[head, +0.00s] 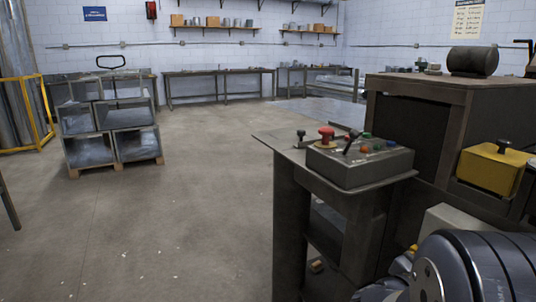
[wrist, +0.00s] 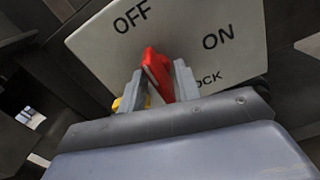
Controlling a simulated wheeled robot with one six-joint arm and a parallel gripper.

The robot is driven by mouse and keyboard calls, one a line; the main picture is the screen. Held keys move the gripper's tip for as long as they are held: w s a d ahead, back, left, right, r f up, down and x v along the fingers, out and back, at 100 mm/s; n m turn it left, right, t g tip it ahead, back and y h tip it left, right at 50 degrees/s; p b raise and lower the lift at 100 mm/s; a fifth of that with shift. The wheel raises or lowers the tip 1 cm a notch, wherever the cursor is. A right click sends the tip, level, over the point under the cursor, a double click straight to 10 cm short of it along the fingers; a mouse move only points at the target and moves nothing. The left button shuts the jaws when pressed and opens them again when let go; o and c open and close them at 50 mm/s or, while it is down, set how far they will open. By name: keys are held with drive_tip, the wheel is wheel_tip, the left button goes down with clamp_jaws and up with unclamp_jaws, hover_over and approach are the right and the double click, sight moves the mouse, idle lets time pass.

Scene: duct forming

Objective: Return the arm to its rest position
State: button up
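In the wrist view, a red switch handle (wrist: 158,72) stands out from a pale plate (wrist: 105,48) marked OFF, ON and a partly covered word ending in "OCK". My gripper (wrist: 162,85) is at the handle, one grey finger on each side of it. I cannot tell whether the fingers press on the handle or only stand around it. The handle's top lies below and between the words OFF and ON. In the head view, my arm (head: 475,270) fills the lower right corner, and my gripper is hidden there.
A dark control stand with a button box (head: 360,163) is just left of my arm. A dark cabinet (head: 415,115) and a yellow box (head: 493,168) stand at the right. Stacked metal ducts (head: 108,118) on a pallet are at the left. The middle floor is clear.

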drive_tip(key=m+b, duration=0.3)
drive_tip(key=m, duration=0.2)
drive_tip(key=shift+f, duration=0.15)
drive_tip(key=shift+m+b, duration=0.5)
drive_tip(key=shift+m, duration=1)
drive_tip(key=shift+r, duration=0.2)
